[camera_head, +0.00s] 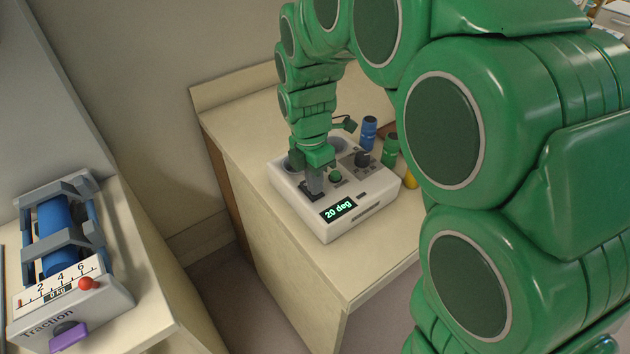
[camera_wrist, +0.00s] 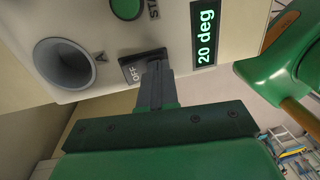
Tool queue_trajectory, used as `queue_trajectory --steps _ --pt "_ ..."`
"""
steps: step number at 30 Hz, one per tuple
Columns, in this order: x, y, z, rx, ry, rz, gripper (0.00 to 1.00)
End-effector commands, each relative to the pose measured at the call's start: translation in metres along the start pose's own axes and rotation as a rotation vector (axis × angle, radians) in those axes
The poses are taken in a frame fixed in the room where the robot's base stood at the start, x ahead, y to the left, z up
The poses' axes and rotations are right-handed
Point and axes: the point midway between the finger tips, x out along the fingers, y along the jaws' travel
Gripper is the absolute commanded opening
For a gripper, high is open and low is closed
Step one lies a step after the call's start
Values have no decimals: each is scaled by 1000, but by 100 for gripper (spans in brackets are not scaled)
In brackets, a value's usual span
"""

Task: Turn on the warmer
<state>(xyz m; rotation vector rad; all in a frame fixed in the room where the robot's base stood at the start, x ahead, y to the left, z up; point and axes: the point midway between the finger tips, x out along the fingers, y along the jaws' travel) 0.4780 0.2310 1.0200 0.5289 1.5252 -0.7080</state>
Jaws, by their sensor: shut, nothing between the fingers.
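The warmer (camera_head: 378,190) is a white box on the cream counter, with a display (camera_head: 338,209) lit "20 deg". The display also shows in the wrist view (camera_wrist: 204,35). Its dark switch (camera_wrist: 133,73) shows the word "OFF" in the wrist view. A green button (camera_head: 335,175) and a black knob (camera_head: 362,158) sit on its top. My gripper (camera_head: 315,190) points down at the front left of the box. In the wrist view my gripper (camera_wrist: 155,66) is shut and empty, its fingertips over the switch's edge. I cannot tell whether they touch it. The fingers hide part of the switch.
A blue vial (camera_head: 369,130), a green vial (camera_head: 391,148) and a yellow item (camera_head: 410,178) stand behind and right of the warmer. A traction device (camera_head: 60,260) stands on another surface at left. Bare counter (camera_head: 235,125) lies left of the warmer. My arm covers the right side.

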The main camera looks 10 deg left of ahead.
Motion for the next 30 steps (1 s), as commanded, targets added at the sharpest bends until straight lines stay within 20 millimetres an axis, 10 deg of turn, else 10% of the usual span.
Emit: queue_trajectory --steps 30 --pt "-34 6 -1 -1 1 3 0"
